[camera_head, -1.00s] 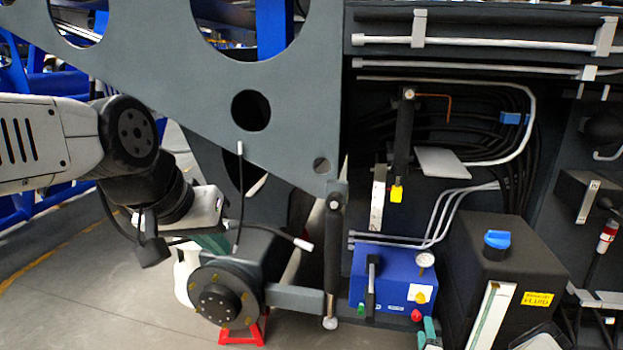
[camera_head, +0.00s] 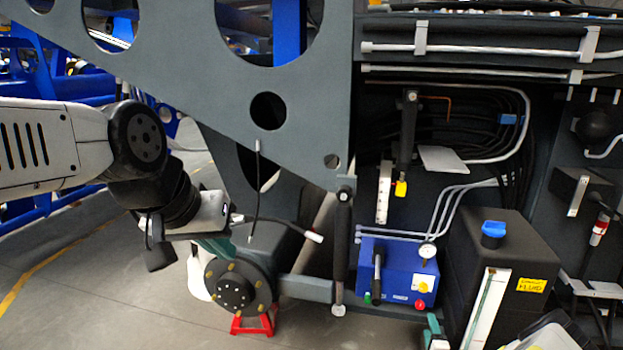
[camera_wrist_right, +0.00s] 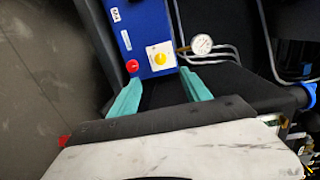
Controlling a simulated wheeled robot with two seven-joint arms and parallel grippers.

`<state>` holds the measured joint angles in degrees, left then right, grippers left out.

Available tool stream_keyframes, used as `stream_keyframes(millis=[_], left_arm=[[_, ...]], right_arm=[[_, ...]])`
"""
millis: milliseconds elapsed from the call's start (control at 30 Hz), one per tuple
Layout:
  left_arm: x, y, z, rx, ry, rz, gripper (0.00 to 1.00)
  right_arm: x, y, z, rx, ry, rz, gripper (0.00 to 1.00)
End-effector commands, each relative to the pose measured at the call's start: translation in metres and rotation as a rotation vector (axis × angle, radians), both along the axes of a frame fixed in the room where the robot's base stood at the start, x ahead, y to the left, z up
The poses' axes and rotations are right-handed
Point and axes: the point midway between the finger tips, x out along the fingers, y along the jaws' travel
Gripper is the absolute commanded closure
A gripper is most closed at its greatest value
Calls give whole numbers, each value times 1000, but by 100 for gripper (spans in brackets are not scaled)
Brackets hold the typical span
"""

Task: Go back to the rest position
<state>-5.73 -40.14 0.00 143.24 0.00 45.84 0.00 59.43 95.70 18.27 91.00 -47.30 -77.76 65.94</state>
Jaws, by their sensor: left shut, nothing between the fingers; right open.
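My left gripper (camera_head: 218,246) is on the left in the head view, with teal fingers partly hidden behind its wrist and beside the dark wheel hub (camera_head: 235,285). It holds nothing that I can see. My right gripper (camera_wrist_right: 163,85) is open in the right wrist view, its two teal fingers apart and empty. Beyond its fingertips is the blue box (camera_wrist_right: 140,30) with a red button and a yellow knob. In the head view, one teal finger of my right gripper shows at the bottom edge, below the blue box (camera_head: 400,272).
The grey chassis plate (camera_head: 200,70) fills the upper left. A black fluid tank (camera_head: 510,255) with a blue cap stands right of the blue box. A gauge (camera_wrist_right: 202,44) and metal pipes are close to my right gripper. Open floor (camera_head: 90,290) lies at lower left.

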Motion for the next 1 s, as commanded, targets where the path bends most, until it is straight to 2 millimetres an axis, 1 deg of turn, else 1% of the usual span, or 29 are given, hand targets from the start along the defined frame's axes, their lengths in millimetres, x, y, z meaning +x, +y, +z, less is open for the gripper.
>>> stream_keyframes(millis=[267, 367, 467, 567, 600, 667, 700, 767, 800, 867, 900, 967, 1000], left_arm=[[0, 0, 0, 0, 1, 0, 100], [0, 0, 0, 0, 1, 0, 100], [0, 0, 0, 0, 1, 0, 100], [0, 0, 0, 0, 1, 0, 100], [0, 0, 0, 0, 1, 0, 100], [0, 0, 0, 0, 1, 0, 100], [0, 0, 0, 0, 1, 0, 100], [0, 0, 0, 0, 1, 0, 100], [0, 0, 0, 0, 1, 0, 100], [0, 0, 0, 0, 1, 0, 100], [0, 0, 0, 0, 1, 0, 100], [0, 0, 0, 0, 1, 0, 100], [0, 0, 0, 0, 1, 0, 100]], right_arm=[[35, -1, 37, -128, 95, 101, 44], [51, 1, 57, -195, 143, 148, 44], [69, 5, 86, -283, 203, 208, 44], [87, 12, 126, -399, 280, 279, 44], [93, 17, 143, -448, 312, 308, 44], [99, 23, 170, -521, 359, 347, 44], [103, 28, 188, -568, 389, 371, 44], [105, 36, 216, -637, 432, 406, 44], [105, 42, 235, -681, 460, 427, 44], [102, 52, 263, -744, 500, 458, 44], [99, 58, 282, -786, 525, 478, 44], [92, 69, 310, -843, 561, 506, 44], [86, 77, 329, -880, 585, 523, 44]])
